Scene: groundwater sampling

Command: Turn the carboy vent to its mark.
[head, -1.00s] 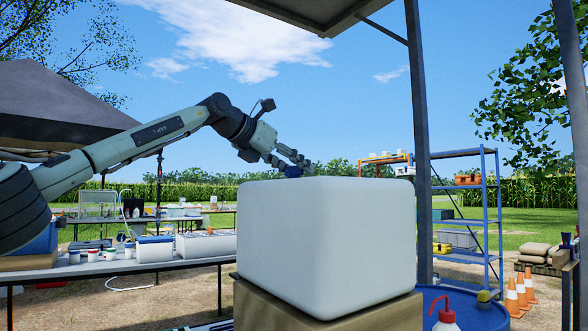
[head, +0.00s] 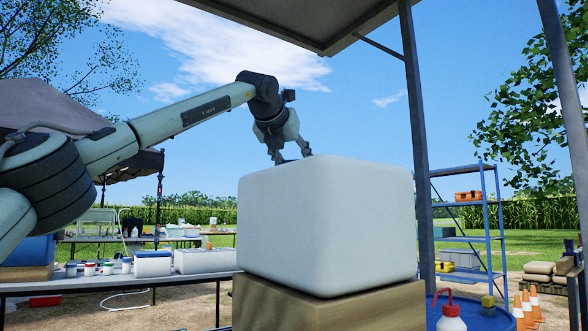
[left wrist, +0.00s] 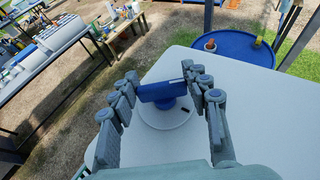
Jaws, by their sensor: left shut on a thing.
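The carboy (head: 325,225) is a large white rounded block on a tan box. It also fills much of the left wrist view (left wrist: 255,105). Its blue vent (left wrist: 163,93) has a bar-shaped handle above a round white collar on the carboy's top. A small dark mark (left wrist: 185,109) lies beside the vent, and the handle lies crosswise in the picture. My left gripper (left wrist: 161,80) is shut on the vent handle, with a finger at each end. In the head view my left gripper (head: 290,156) points down behind the carboy's top edge, which hides the vent. My right gripper is not in view.
A canopy post (head: 417,150) stands right of the carboy, with blue shelving (head: 490,220) behind. A blue drum top (head: 478,314) holds a red-capped bottle (head: 450,318) at lower right. A table (head: 110,287) with jars and containers stands at left.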

